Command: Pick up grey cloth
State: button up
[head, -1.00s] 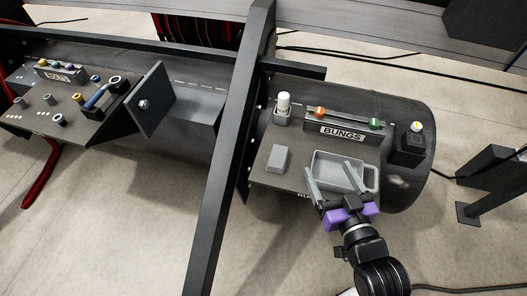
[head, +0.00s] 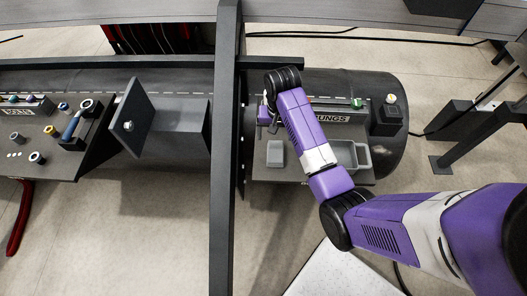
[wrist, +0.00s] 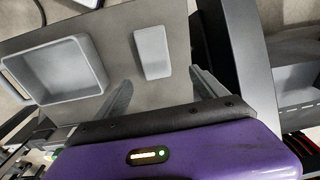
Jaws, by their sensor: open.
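The grey cloth (head: 276,153) looks like a small, flat, rounded block. It lies on the dark panel (head: 262,172), left of the grey tray (head: 364,157). In the wrist view the cloth (wrist: 152,52) lies just beyond the fingertips, roughly centred between them. My gripper (wrist: 160,77) is open, with its fingers spread wide and nothing between them. In the head view my purple arm reaches across the panel and hides most of the gripper and part of the tray. The exact gap between fingers and cloth is unclear.
The tray also shows at the left of the wrist view (wrist: 90,62). A dark upright beam (head: 226,150) stands left of the panel. A green-capped item (head: 357,103) and a dark block with a white knob (head: 390,115) sit at the back right.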

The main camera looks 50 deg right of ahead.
aim_at(276, 152)
jog(key=shift+s+a+f+g, duration=0.1)
jog(key=shift+s+a+g, duration=0.15)
jog(key=shift+s, duration=0.2)
jog(key=shift+s+a+f+g, duration=0.1)
jog(key=shift+s+a+g, duration=0.1)
jog(key=shift+s, duration=0.25)
jog(key=shift+w+f+p, duration=0.15)
jog(key=shift+f+p, duration=0.05)
jog(key=shift+f, duration=1.65)
jog(key=shift+w+f+p, duration=0.1)
jog(key=shift+f+p, duration=0.05)
jog(key=shift+f, duration=1.7)
jog(key=c, duration=1.4)
jog(key=shift+r, duration=0.15)
jog(key=shift+r+p, duration=2.8)
jog(key=shift+r, duration=7.1)
